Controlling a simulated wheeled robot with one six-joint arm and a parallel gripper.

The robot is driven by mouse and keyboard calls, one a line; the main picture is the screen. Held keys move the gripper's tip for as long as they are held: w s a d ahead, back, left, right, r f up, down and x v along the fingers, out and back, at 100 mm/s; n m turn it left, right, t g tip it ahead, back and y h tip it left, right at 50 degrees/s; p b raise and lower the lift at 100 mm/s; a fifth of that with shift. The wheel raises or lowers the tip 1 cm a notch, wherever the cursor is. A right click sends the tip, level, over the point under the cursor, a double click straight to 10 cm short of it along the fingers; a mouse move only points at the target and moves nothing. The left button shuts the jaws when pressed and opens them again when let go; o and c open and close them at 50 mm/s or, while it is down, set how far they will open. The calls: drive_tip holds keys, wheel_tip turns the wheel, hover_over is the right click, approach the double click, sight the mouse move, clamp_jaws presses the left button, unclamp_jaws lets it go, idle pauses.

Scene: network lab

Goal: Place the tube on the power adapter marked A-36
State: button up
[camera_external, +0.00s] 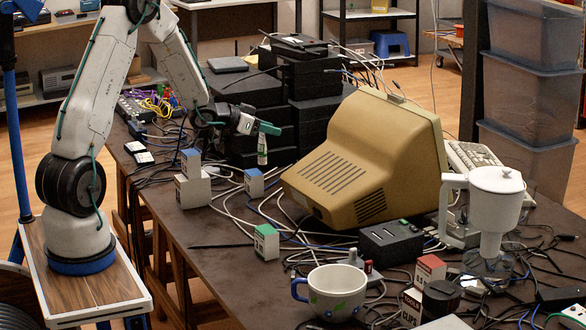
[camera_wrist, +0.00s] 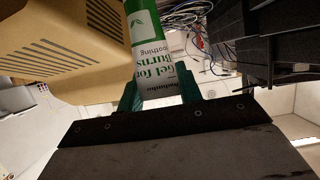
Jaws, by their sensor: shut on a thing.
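My gripper (camera_external: 266,130) is shut on a tube (camera_external: 262,151), above the table at the left of the beige monitor. The tube is white and green and hangs down below the fingers. In the wrist view the tube (camera_wrist: 150,45) sits between the two green fingers of my gripper (camera_wrist: 159,92), and "Gel for Burns" and "soothing" show on it. Several small boxes with coloured parts stand on the table: a blue one (camera_external: 254,183), a green one (camera_external: 266,243) and a red one (camera_external: 430,269). No marking A-36 is readable, so I cannot tell which thing is that adapter.
The beige monitor (camera_external: 350,165) stands close to the right of my gripper. Stacked black devices (camera_external: 255,125) are behind it. A white box (camera_external: 192,188) with a blue-sided box on top is at the left. Cables, a cup (camera_external: 335,292) and a white grinder-like device (camera_external: 494,205) crowd the front right.

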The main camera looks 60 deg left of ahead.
drive_tip(key=w+a+f, duration=0.2)
drive_tip(key=w, duration=0.5)
drive_tip(key=w+a+f, duration=0.2)
drive_tip(key=w+f, duration=0.1)
drive_tip(key=w, duration=0.5)
drive_tip(key=shift+w+a+f, duration=0.15)
drive_tip(key=shift+a+f, duration=0.1)
drive_tip(key=shift+a, duration=0.05)
drive_tip(key=shift+f, duration=0.15)
drive_tip(key=o, duration=1.2)
